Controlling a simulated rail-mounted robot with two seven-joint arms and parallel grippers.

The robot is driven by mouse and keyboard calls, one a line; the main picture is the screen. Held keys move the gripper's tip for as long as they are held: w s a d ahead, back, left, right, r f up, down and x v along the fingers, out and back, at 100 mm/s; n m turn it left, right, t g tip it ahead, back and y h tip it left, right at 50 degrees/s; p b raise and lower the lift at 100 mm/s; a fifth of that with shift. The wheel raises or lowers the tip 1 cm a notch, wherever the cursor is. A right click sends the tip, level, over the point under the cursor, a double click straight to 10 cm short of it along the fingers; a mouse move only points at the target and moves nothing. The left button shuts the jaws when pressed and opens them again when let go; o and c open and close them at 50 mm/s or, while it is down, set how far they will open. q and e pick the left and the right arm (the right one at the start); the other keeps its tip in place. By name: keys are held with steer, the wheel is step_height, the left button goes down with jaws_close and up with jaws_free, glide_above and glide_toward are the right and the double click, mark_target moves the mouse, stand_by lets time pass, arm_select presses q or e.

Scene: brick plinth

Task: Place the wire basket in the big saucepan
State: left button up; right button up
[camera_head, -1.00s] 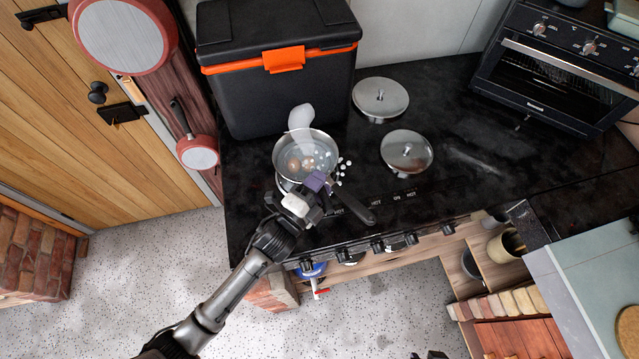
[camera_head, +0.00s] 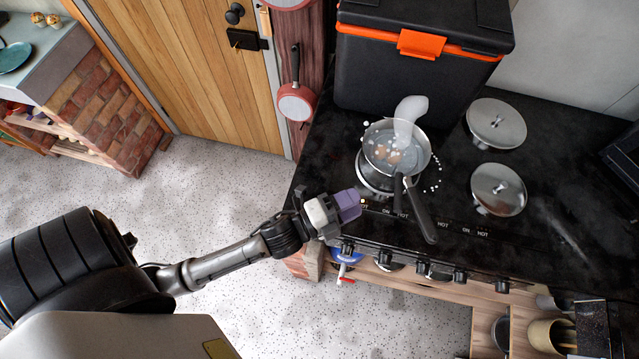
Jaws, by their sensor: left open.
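The big saucepan (camera_head: 374,180) is silver and stands on the black stove top in the middle of the head view. Its inside holds clear liquid and a few brown, egg-like round things. Two dark handles point toward the front edge, a longer thick one (camera_head: 422,215) and a shorter one (camera_head: 400,192). The wire basket's mesh cannot be made out, and I cannot tell whether the shorter handle belongs to it. My left gripper (camera_head: 335,208), with white and purple finger pads, is open, left of the handles and apart from them, near the stove's front edge. My right gripper is out of view.
A black cool box (camera_head: 420,60) with an orange latch stands behind the pan. Two silver lids (camera_head: 496,123) (camera_head: 498,189) lie to its right. Knobs (camera_head: 460,276) line the stove front. Small pans hang by the wooden door. White vapour (camera_head: 410,108) rises at the pan.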

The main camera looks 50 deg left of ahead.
arm_select(q)
steer(key=s+a+f+n+g+y, duration=0.1)
steer(key=f+n+g, duration=0.1)
steer(key=n, duration=0.1)
steer(key=s+a+f+n+g+y, duration=0.2)
steer(key=n, duration=0.2)
steer(key=s+a+f+n+g+y, duration=0.2)
steer(key=f+n, duration=0.1)
steer(key=shift+s+n+g, duration=0.15)
steer(key=shift+n+g, duration=0.15)
steer(key=s+a+f+n+g, duration=0.1)
steer(key=s+f+n+g, duration=0.2)
steer(key=s, duration=0.9)
steer(key=n+g, duration=0.3)
steer(key=g, duration=0.1)
steer(key=shift+f+n+g+y, duration=0.3)
steer(key=shift+f+g, duration=0.05)
steer(key=shift+g, duration=0.05)
